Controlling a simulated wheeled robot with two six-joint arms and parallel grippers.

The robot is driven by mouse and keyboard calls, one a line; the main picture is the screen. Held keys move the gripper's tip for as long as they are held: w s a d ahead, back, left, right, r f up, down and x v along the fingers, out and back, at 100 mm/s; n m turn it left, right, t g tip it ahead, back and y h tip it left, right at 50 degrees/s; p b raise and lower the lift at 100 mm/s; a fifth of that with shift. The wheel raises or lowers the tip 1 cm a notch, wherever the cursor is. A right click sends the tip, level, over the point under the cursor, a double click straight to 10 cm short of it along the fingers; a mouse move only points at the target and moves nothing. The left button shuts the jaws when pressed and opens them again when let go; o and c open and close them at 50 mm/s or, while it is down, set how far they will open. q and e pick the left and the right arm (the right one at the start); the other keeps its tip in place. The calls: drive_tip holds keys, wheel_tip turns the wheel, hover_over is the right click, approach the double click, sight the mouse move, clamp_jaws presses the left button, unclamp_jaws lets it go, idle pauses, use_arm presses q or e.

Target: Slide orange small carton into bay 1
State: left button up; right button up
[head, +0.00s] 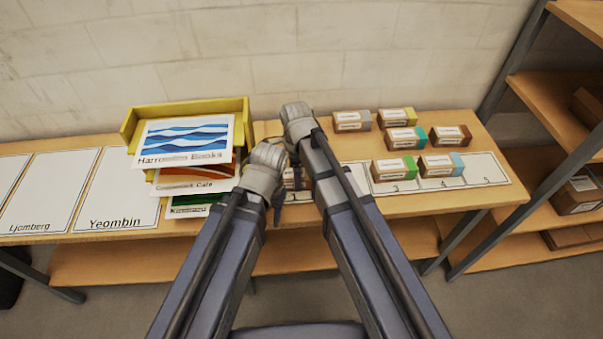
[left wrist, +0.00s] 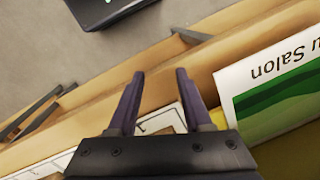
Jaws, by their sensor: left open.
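My left gripper (head: 277,211) is low over the table's front part, beside the fanned cards; its two dark fingers stand apart and empty in the left wrist view (left wrist: 160,74). A small brown carton with a white label (head: 297,179) shows partly between my two arms; its colour mark is hidden, so I cannot tell if it is the orange one.
A green-marked carton (head: 395,168) is at bay 3, a light-blue one (head: 441,164) at bay 4. Behind stand plain (head: 352,121), yellow (head: 397,117), teal (head: 405,139) and dark brown (head: 450,135) cartons. A yellow tray (head: 128,126) with cards is left. Bay 5 is bare.

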drive_tip(key=shift+a, duration=0.25)
drive_tip(key=o, duration=1.4)
wheel_tip(320, 180, up, 6)
drive_tip(key=p, duration=0.6)
